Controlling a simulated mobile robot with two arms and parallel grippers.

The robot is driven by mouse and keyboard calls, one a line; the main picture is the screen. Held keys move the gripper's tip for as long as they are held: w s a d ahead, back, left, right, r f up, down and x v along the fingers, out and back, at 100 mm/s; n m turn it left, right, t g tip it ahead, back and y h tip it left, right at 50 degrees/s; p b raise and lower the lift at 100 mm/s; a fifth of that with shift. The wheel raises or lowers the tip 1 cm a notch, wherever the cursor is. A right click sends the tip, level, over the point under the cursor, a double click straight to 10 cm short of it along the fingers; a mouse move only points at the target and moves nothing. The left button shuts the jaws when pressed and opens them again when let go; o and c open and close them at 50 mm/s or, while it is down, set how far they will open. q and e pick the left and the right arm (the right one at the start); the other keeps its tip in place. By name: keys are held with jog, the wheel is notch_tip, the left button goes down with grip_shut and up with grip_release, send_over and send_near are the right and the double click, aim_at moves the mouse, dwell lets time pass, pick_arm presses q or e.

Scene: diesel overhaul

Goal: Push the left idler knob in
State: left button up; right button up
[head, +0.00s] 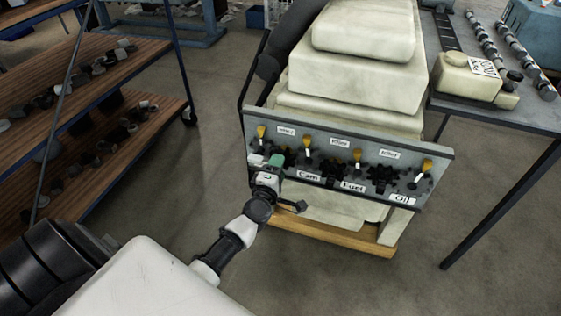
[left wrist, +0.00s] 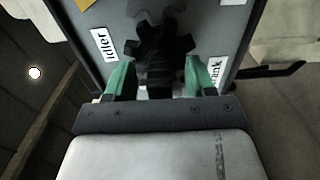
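The grey panel (head: 342,138) on the front of the engine block carries a row of black star-shaped knobs. The left idler knob (left wrist: 164,48) is black and toothed, close in front of my left wrist camera, beside an "Idler" label (left wrist: 103,44). My left gripper (head: 276,160) is at the panel's left end and hides most of this knob in the head view. Its green fingers stand apart on either side of the knob's lower part in the left wrist view (left wrist: 155,78), with gaps visible. I cannot tell how far in the knob sits. My right gripper is out of view.
Other knobs (head: 381,178) and yellow-tipped levers (head: 308,146) sit to the right on the panel. The cream engine block (head: 360,75) rises behind it. A workbench (head: 520,117) stands right, and wooden shelves (head: 90,120) with parts stand left. Floor between is clear.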

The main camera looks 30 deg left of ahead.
pick_arm(q)
grip_shut()
jog(key=shift+w, duration=0.15)
jog(key=shift+x, duration=0.9)
jog(key=o, duration=0.5)
grip_release()
jog(key=shift+o, duration=0.2)
jog(key=p+v, duration=0.1)
jog(key=v, duration=0.6)
